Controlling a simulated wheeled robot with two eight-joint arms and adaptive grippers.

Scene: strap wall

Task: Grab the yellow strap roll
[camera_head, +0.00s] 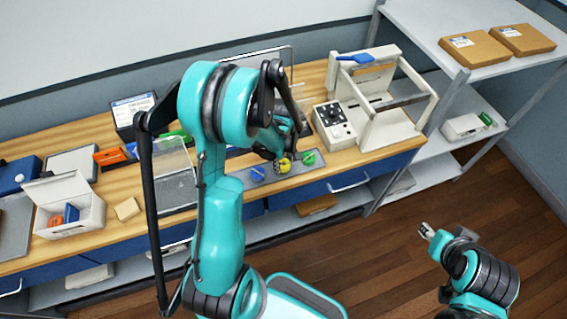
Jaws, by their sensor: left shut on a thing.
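The yellow strap roll (284,165) sits in the middle of a grey tray (270,178) near the bench's front edge. A blue roll (257,173) is on its left and a green roll (309,157) on its right. My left gripper (280,157) reaches down from behind and is shut on the yellow roll, which shows just in front of the dark fingers. My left arm hides part of the bench. My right gripper (427,232) is over the floor at the lower right, away from the bench; its fingers are too small to judge.
A white frame machine (385,130) and a control box (334,125) stand right of the tray. A clear panel (175,178) stands to the left. A white open box (72,212) and a sponge-like block (127,209) lie further left. A grey shelf (440,50) holds cardboard boxes.

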